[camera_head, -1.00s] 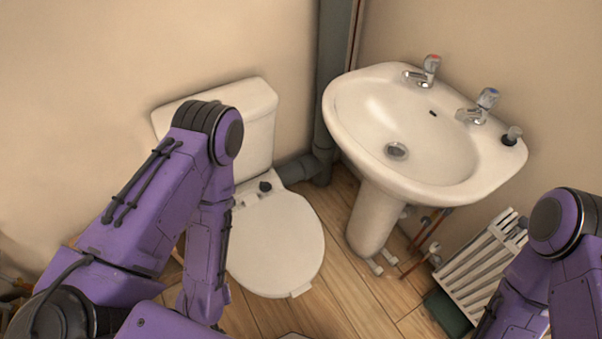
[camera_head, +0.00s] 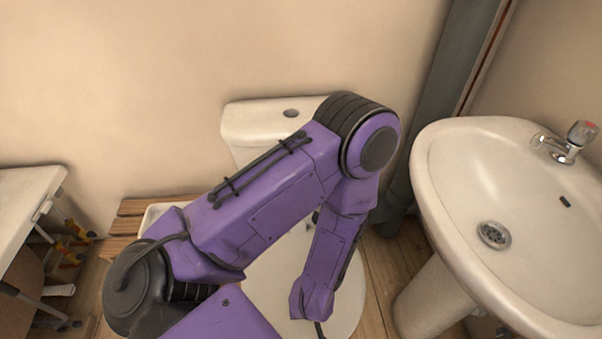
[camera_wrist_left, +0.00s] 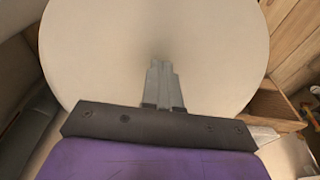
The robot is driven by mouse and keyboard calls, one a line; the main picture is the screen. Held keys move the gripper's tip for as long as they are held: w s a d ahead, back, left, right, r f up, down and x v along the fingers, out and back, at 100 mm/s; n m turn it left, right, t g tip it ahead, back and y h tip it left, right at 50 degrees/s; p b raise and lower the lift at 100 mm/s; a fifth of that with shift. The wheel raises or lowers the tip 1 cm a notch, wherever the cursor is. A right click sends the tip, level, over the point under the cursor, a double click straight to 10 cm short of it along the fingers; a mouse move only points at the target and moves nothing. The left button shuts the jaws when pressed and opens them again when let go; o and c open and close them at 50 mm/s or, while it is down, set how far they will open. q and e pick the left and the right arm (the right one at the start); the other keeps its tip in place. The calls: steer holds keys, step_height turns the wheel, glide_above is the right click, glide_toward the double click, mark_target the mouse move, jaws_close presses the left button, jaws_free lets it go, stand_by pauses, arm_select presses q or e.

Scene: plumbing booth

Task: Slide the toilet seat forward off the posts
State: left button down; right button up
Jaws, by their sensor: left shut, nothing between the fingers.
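The white toilet seat (camera_head: 268,285) lies flat on the toilet in the head view, partly covered by my left arm. It fills much of the left wrist view as a pale rounded disc (camera_wrist_left: 150,35). The toilet's cistern (camera_head: 262,117) stands behind it against the wall. The posts cannot be made out; my arm covers most of the hinge area. My left gripper (camera_wrist_left: 163,68) is shut and empty, its fingertips over the pale seat surface. I cannot tell whether they touch it. In the head view this gripper is hidden below my forearm. My right gripper is out of view.
A white washbasin (camera_head: 465,210) on a pedestal (camera_head: 430,300) stands to the right. A grey vertical pipe (camera_head: 445,100) runs between toilet and basin. A white-topped unit (camera_head: 25,195) is at the left, with yellow-handled items (camera_head: 72,245) on the floor beside it. Wooden floor shows beside the toilet.

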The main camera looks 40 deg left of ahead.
mark_target(300, 248)
arm_select(q)
steer(key=w+a, duration=0.4)
steer(key=a, duration=0.1)
steer(key=w+a, duration=0.4)
steer(key=a, duration=0.1)
steer(key=w+a, duration=0.4)
steer(key=a, duration=0.1)
steer(key=shift+w+a, duration=0.15)
steer(key=shift+a, duration=0.1)
steer(key=shift+f+b, duration=0.35)
steer(key=shift+f, duration=0.2)
steer(key=shift+d+f, duration=0.1)
steer(key=shift+f, duration=0.05)
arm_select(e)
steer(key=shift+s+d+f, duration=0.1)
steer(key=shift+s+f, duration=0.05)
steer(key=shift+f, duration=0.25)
arm_select(q)
steer(key=shift+s, duration=0.2)
